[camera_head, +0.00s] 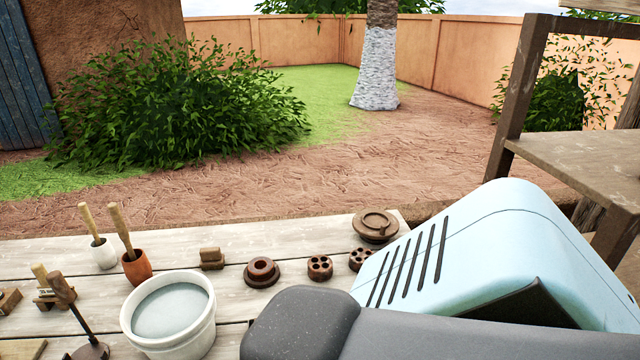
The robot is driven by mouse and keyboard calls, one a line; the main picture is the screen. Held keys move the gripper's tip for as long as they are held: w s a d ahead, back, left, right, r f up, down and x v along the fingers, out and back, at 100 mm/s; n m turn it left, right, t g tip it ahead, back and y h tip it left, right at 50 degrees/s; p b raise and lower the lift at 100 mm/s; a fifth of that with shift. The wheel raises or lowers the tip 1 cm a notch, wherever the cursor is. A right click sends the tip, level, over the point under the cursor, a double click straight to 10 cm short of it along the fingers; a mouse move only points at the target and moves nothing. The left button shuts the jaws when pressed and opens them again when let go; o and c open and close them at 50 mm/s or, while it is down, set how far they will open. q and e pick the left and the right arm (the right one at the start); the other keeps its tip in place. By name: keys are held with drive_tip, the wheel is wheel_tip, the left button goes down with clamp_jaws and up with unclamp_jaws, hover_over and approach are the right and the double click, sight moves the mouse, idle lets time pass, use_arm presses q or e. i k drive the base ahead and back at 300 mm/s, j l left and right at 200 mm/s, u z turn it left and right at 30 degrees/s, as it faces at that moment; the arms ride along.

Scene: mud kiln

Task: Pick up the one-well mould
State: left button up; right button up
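The mould with one round well (262,281) is a dark brown, stepped round piece on the plank table, near the middle of the head view. It stands apart from the pieces beside it. To its right are two smaller brown round moulds with several wells each, one in the clear (320,268) and one (361,258) partly hidden behind a large light blue and dark grey body, which seems to be part of my arm. Neither of my grippers shows in the head view, so I see nothing held.
A pale bucket (170,347) of greyish contents stands at the front left of the table (225,237). Nearby are an orange cup (137,267) and a white cup (104,254) with wooden-handled tools, a small wooden block (211,259) and a dark stand (88,350). A round lidded piece (375,226) lies at the back.

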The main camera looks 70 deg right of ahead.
sight(260, 269)
drive_tip(key=z, duration=2.4)
drive_tip(key=i+j, duration=0.1)
drive_tip(key=j, duration=0.85)
drive_tip(key=i+j, duration=0.15)
drive_tip(key=j, duration=0.35)
